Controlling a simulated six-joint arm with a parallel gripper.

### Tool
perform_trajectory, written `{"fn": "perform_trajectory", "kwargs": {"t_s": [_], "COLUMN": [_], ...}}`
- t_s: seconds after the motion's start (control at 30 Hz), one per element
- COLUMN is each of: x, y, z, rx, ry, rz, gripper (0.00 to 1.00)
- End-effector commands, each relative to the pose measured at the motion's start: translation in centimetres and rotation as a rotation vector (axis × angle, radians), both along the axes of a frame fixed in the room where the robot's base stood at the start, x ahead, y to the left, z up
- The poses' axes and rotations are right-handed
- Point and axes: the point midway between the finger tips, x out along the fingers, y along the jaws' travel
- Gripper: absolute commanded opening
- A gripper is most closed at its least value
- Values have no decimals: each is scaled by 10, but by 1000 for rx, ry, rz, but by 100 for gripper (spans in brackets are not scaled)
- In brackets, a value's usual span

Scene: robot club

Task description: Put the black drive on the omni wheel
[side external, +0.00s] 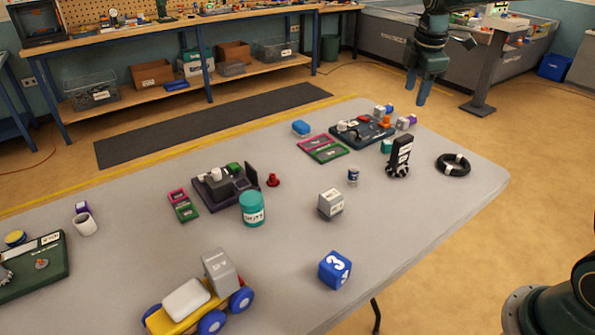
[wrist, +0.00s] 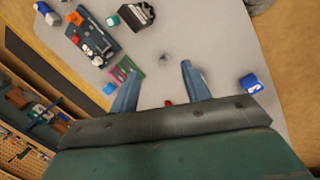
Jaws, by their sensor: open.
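The black drive (side external: 402,149), a black block with a white label, stands upright and slightly tilted on the omni wheel (side external: 398,172) on the right part of the table. The omni wheel is black and white and partly covered by the drive. The drive also shows at the top of the wrist view (wrist: 137,16), where I cannot make out the wheel. My gripper (side external: 416,93) hangs high above the table, apart from the drive. In the wrist view its two blue fingers (wrist: 158,78) are spread with nothing between them.
A dark tray (side external: 360,132) with parts is behind. A grey cube (side external: 330,203) and blue cube (side external: 335,270) stand nearer the front, with bare tabletop around them.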

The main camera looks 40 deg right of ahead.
Motion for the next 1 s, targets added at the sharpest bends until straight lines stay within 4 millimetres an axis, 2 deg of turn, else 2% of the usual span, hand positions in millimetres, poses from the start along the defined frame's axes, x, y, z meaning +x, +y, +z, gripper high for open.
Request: {"fn": "perform_trajectory", "kwargs": {"t_s": [0.03,0.2,0.5,0.73,1.0], "x": [-11,-45,-112,-166,-228], "y": [9,35,76,103,129], "z": [11,35,60,65,55], "rx": [7,42,127,211,328], "ry": [-23,-88,-195,-268,-336], "rz": [-35,-166,-396,-571,-774], "gripper": [47,47,47,47,47]}}
